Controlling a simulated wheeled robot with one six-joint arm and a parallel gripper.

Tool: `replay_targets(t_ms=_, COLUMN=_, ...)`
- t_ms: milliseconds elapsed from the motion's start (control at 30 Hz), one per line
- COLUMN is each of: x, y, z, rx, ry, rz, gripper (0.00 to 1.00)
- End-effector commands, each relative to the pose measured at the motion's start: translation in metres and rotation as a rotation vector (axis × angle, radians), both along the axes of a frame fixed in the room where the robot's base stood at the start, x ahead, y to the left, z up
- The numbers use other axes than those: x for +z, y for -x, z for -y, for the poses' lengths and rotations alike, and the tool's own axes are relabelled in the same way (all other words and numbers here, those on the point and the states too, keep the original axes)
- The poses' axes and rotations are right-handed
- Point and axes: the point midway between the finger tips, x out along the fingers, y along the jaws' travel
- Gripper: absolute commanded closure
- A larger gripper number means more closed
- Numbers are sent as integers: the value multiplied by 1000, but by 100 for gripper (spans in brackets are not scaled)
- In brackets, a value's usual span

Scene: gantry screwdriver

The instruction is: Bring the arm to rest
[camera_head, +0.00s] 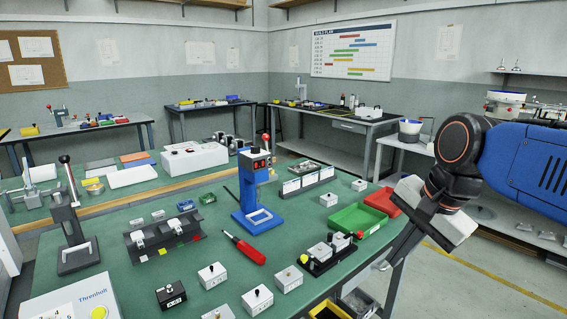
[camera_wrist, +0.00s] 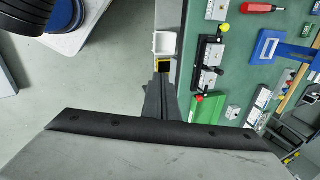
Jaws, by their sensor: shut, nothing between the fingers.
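My gripper (camera_head: 381,266) hangs at the right edge of the green workbench (camera_head: 190,255), below my blue arm, tilted down and to the left. Its fingers are shut with nothing between them. In the wrist view the dark closed fingers (camera_wrist: 161,82) point up the picture, beside the bench edge and over the grey floor. A red screwdriver (camera_head: 245,247) lies on the bench, left of my gripper and apart from it. It also shows at the top of the wrist view (camera_wrist: 262,7).
A blue gantry stand (camera_head: 247,219), a black fixture with grey blocks (camera_head: 325,257), a green tray (camera_head: 358,219) and a red tray (camera_head: 383,201) are on the bench near my gripper. Small bins (camera_head: 357,304) sit below its edge. Floor to the right (camera_head: 455,285) is open.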

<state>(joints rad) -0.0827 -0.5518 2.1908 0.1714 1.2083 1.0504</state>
Motion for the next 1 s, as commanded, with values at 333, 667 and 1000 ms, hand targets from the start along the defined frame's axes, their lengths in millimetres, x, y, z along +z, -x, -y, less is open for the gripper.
replay_targets(t_ms=333, x=-73, y=47, z=41, rx=523, ry=290, rz=152, gripper=100)
replay_targets(t_ms=667, x=-120, y=74, z=63, rx=876, ry=492, rz=208, gripper=100)
replay_targets(t_ms=1000, x=-124, y=77, z=65, rx=915, ry=513, rz=212, gripper=100)
